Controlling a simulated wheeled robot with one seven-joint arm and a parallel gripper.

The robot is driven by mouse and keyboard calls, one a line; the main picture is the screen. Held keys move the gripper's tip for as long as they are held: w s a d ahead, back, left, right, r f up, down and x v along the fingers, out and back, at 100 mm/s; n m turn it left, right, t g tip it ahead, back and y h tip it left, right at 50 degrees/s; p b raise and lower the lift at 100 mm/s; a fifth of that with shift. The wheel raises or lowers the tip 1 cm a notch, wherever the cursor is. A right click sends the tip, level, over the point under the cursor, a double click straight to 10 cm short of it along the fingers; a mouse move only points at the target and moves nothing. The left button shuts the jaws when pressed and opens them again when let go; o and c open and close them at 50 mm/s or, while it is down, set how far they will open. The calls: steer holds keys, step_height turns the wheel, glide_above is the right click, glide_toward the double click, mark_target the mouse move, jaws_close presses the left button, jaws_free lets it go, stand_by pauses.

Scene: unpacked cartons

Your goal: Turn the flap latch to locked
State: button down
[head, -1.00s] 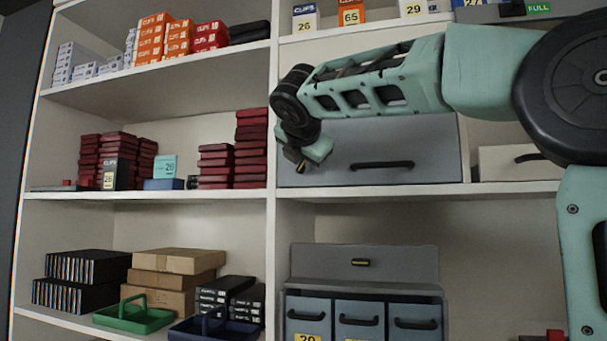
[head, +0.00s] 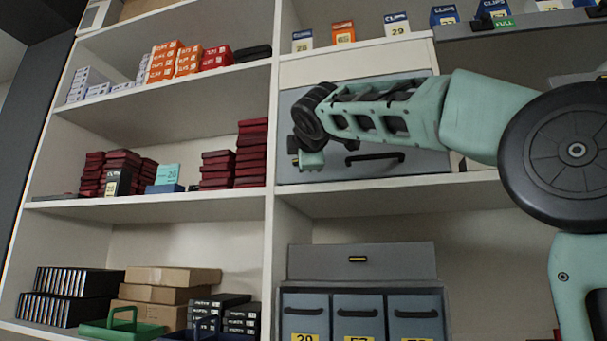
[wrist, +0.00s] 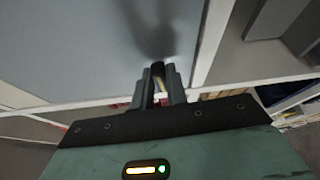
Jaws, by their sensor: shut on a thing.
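The large grey-blue flap (head: 420,168) with a long black handle (head: 375,158) fills the upper right compartment in the head view. My gripper (wrist: 159,82) is at the flap's lower left part. In the wrist view its two dark fingers are closed on a small dark knob with a yellowish mark, which appears to be the flap latch (wrist: 158,68), in front of the flap face (wrist: 90,45).
A shelf upright (head: 270,230) stands just left of the flap. Dark red boxes (head: 252,150) fill the shelf beyond it. The compartment space right of the cabinet looks free.

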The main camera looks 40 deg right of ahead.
steer(key=shift+d+f+m+b, duration=0.1)
steer(key=shift+f+m+b, duration=0.1)
steer(key=shift+m+b, duration=0.4)
steer(key=shift+r, duration=0.1)
steer(key=c, duration=1.4)
jaws_free()
steer(key=b+v, duration=0.5)
steer(key=v, duration=1.2)
steer(key=shift+s+f, duration=0.25)
steer(key=shift+f, duration=0.1)
